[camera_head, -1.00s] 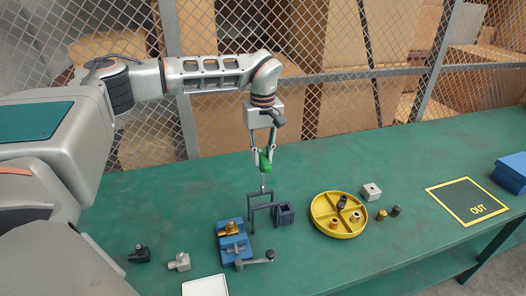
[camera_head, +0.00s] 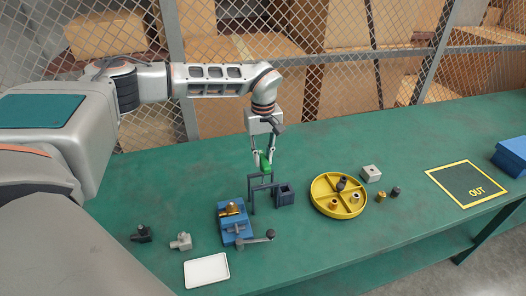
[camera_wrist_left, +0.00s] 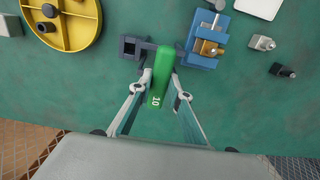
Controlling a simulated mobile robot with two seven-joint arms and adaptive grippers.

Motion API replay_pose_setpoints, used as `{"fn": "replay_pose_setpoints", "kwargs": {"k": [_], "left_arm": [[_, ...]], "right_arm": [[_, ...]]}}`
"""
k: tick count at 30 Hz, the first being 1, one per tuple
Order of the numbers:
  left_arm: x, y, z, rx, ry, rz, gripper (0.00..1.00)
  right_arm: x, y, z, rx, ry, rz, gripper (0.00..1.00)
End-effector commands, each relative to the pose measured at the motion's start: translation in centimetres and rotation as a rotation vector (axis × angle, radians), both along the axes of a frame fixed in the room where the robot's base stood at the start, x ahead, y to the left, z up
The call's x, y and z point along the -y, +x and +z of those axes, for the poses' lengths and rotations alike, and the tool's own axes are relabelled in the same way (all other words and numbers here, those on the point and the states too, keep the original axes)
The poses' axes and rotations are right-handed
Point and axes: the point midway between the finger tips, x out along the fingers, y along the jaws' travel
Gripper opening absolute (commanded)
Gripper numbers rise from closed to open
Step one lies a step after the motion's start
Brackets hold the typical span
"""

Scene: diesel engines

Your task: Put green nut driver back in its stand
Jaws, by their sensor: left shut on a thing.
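The green nut driver (camera_head: 266,164) is held upright in my left gripper (camera_head: 262,160), over the dark stand (camera_head: 262,187). The stand is a dark bar frame with a small square box beside it. The driver's shaft is hard to make out against the frame, so I cannot tell whether its tip is in the stand. In the left wrist view, the green handle (camera_wrist_left: 162,80), marked 10, lies between the two fingers (camera_wrist_left: 159,88), and part of the stand (camera_wrist_left: 133,46) shows beyond. My right gripper is not in view.
A blue vise (camera_head: 234,222) with a brass part stands close to the left of the stand. A yellow round tray (camera_head: 325,207) with several small parts is to the right. A white tray (camera_head: 207,270) lies in front. Small fittings (camera_head: 181,241) sit at left. A wire fence runs behind.

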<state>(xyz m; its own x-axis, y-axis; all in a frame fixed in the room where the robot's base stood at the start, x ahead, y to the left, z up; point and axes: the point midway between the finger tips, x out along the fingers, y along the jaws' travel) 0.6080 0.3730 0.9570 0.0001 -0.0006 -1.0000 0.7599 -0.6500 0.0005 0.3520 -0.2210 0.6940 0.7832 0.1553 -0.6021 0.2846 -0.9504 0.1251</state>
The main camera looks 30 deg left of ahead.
Motion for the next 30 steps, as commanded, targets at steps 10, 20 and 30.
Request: {"fn": "replay_pose_setpoints", "kwargs": {"k": [10, 20, 30], "left_arm": [[0.0, 0.0, -2.9, -0.001, 0.0, 0.001, 0.0], [0.0, 0.0, -4.7, 0.0, 0.0, 0.0, 0.0], [0.0, 0.0, -5.0, 0.0, 0.0, 0.0, 0.0]], "right_arm": [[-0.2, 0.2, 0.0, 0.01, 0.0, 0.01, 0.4], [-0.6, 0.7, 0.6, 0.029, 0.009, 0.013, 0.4], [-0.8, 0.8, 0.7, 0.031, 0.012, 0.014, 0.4]]}}
